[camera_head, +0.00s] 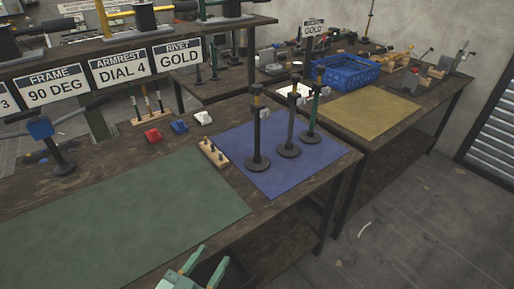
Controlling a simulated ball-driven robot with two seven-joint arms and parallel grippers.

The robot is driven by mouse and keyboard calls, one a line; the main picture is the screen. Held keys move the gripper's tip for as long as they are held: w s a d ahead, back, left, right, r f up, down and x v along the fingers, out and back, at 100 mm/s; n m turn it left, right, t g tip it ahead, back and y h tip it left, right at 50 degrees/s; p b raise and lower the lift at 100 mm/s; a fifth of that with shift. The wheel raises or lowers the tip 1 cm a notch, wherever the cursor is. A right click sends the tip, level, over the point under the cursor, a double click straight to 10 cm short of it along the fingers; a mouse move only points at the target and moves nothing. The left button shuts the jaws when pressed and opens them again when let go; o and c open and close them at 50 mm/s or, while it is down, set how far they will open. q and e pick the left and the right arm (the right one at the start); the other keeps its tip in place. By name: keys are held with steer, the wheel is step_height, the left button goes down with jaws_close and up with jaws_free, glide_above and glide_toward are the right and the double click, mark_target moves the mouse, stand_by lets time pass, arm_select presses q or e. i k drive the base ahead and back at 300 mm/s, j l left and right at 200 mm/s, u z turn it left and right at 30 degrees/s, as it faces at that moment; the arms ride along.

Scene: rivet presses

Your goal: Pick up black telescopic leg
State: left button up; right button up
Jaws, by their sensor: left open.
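Three telescopic legs with round bases stand upright on the blue mat (281,178). My right gripper is not seen.
A wooden peg block (213,154) lies at the blue mat's left edge. Red (153,135), blue (180,126) and white (204,118) parts lie behind. A green mat (120,228) is bare. A blue crate (345,73) and a yellow mat (372,112) are on the far table.

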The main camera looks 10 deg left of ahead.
mark_target(257, 163)
steer(key=i, duration=0.9)
